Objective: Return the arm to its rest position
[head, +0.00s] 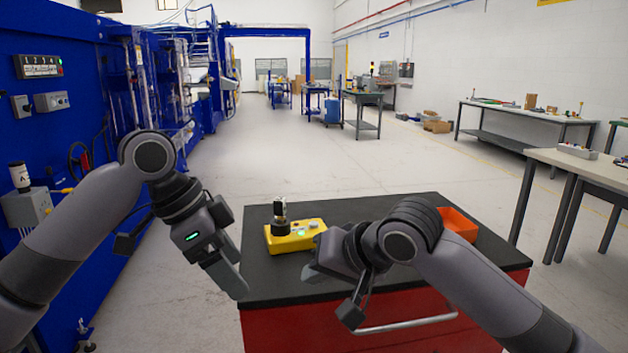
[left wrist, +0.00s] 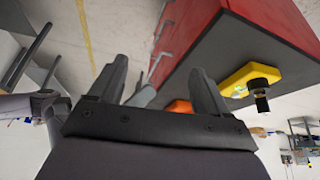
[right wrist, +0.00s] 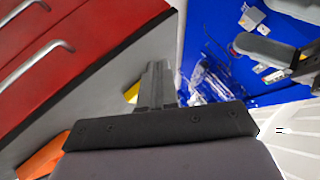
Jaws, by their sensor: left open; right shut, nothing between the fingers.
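My left gripper (head: 236,282) hangs in the air just left of the red cart with the black top. In the left wrist view its two fingers (left wrist: 160,88) stand apart with nothing between them. My right gripper (head: 318,270) is above the front part of the cart top, partly hidden by its own wrist in the head view. In the right wrist view its fingers (right wrist: 158,85) are together and hold nothing. A yellow box (head: 292,238) with a dark knob-like part stands on the cart, beyond the right gripper and apart from it, as far as I can tell.
The cart top (head: 360,208) also bears an orange bin (head: 460,225) behind my right arm. A blue machine wall (head: 75,130) is close on the left. A work table (head: 580,165) stands to the right. The floor (head: 320,160) behind the cart is open.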

